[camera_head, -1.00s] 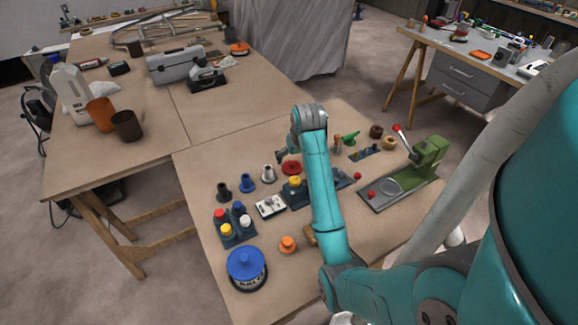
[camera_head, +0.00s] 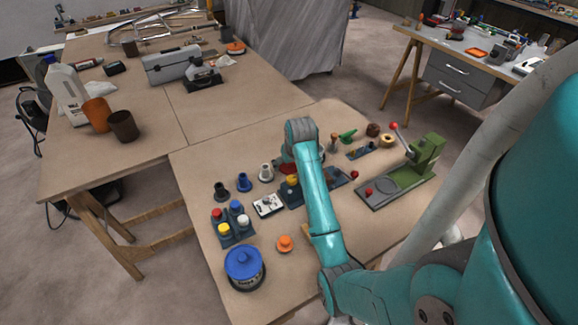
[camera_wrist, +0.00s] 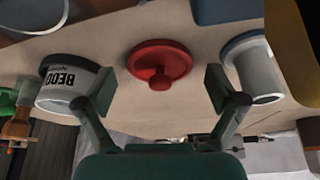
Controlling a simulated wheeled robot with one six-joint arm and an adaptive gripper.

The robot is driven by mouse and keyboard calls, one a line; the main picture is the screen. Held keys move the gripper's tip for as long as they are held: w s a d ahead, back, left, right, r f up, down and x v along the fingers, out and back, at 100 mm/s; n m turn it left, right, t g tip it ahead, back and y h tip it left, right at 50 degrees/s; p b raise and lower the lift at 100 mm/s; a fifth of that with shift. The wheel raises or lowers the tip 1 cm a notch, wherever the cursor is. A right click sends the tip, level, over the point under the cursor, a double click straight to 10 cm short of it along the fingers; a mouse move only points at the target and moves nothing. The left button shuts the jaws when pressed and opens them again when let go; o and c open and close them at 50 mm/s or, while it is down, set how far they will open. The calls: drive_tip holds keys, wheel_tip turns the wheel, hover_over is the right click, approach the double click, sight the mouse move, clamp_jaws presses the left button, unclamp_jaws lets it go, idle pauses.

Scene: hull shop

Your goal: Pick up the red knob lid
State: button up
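The red knob lid (camera_wrist: 159,62) is a round red disc with a small knob, lying on the tan bench top in the wrist view. My gripper (camera_wrist: 161,98) is open and empty, one finger on each side of the knob in the picture. The lid and its knob show in the gap between the fingers, and I see no contact.
A white labelled jar (camera_wrist: 75,88) is left of the lid, close to the left finger. A grey cylinder with a blue rim (camera_wrist: 254,72) is right, close to the right finger. A green press (camera_head: 408,170), a blue-lidded tin (camera_head: 244,266) and an orange knob piece (camera_head: 285,243) stand on the bench.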

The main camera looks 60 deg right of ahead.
drive_tip(key=c, duration=0.7)
